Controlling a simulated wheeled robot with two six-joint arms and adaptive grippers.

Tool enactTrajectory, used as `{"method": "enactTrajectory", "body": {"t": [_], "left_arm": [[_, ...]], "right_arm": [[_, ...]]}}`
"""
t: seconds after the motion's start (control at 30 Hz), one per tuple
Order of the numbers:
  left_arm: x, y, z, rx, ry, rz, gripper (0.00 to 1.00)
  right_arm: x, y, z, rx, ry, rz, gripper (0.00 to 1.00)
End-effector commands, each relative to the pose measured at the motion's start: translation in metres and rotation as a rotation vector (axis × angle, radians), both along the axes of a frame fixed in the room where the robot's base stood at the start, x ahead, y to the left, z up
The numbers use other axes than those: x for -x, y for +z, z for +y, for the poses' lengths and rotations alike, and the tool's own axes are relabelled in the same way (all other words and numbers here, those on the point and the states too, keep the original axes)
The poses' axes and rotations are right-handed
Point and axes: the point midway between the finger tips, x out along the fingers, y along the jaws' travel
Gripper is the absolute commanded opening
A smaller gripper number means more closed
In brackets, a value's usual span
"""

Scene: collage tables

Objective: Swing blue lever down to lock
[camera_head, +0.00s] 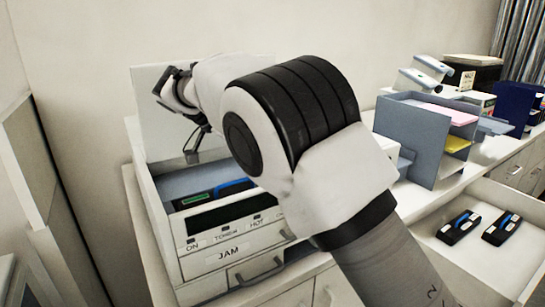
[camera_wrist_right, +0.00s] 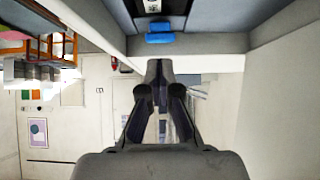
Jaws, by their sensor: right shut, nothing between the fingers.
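The white machine (camera_head: 222,262) labelled JAM stands at the left with its lid (camera_head: 148,100) raised. Inside its open top is a blue lever (camera_head: 232,184), partly hidden behind my right arm, beside a green-marked part (camera_head: 195,198). A blue piece (camera_wrist_right: 160,38), seemingly the lever, shows in the right wrist view just beyond the fingertips. My right gripper (camera_head: 192,157) hangs over the open top, to the left of the lever; it also shows in the wrist view (camera_wrist_right: 158,65). It is shut and empty, apart from the blue piece as far as I can tell. My left gripper is out of view.
An open drawer (camera_head: 500,262) at the right holds two dark cartridges (camera_head: 458,227) with blue parts. A grey file rack (camera_head: 405,140) with pink and yellow sheets stands on the counter right of my arm. The raised lid and machine walls border the gripper.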

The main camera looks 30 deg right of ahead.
Motion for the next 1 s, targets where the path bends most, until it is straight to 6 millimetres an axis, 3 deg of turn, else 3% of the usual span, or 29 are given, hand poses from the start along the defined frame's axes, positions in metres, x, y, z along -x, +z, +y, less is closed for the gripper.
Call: {"method": "enactTrajectory", "body": {"t": [0.1,0.3,0.8,1.0], "left_arm": [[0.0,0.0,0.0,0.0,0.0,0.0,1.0],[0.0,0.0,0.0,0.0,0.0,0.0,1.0],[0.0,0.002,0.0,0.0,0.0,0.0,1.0],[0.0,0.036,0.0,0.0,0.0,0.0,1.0]], "right_arm": [[0.001,0.018,0.022,0.003,0.004,-0.006,0.0],[0.003,0.035,0.04,0.005,0.004,-0.006,0.0],[0.003,0.039,0.043,0.005,0.005,-0.007,0.0],[0.003,0.073,0.042,0.005,0.004,-0.007,0.0]]}}
